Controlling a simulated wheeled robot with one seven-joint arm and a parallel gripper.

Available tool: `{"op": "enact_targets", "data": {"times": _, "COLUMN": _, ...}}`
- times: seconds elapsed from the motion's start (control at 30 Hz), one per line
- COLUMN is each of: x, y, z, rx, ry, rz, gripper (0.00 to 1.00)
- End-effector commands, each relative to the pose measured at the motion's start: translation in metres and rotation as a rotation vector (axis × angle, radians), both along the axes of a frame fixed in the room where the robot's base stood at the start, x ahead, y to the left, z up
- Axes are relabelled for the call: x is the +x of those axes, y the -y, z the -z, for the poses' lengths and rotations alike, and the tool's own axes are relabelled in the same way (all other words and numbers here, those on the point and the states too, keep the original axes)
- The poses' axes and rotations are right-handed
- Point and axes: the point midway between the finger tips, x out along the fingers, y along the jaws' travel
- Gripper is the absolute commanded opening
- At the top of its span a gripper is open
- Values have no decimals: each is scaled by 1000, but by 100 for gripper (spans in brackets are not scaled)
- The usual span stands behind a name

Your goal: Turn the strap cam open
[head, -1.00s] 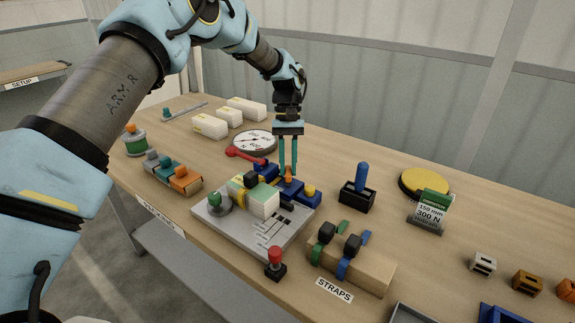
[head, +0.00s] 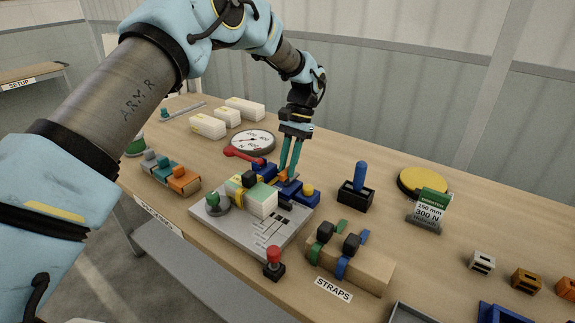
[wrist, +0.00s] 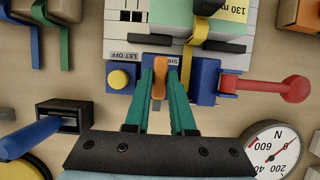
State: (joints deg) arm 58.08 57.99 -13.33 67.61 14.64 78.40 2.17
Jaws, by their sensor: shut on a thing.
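The orange cam lever (wrist: 159,78) stands on the blue block (wrist: 206,78) beside the plate; it also shows in the head view (head: 282,177). My gripper (head: 287,174) has its two teal fingers down on either side of the lever, shut on it. The fingers partly hide the lever in the head view. In the wrist view, my gripper (wrist: 160,78) has the lever between its fingertips. A yellow strap (wrist: 195,38) runs over the pale green-topped block (head: 262,201) next to the cam. I cannot tell how tight the strap is.
A red-knobbed lever (wrist: 290,89) and a round dial (head: 252,141) lie near the blue block. A yellow button (wrist: 119,78) is on its other side. A blue-handled switch (head: 358,188) and a wooden block with straps (head: 365,267) stand to the right in the head view.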

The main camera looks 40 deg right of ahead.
Motion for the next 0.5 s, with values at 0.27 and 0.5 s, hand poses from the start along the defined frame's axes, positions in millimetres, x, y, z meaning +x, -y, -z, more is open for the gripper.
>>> {"op": "enact_targets", "data": {"times": 0.27, "x": 1, "y": 1, "z": -1, "rx": -4, "ry": 3, "rz": 13, "gripper": 0}}
{"op": "enact_targets", "data": {"times": 0.5, "x": 1, "y": 1, "z": -1, "rx": -5, "ry": 3, "rz": 12, "gripper": 27}}
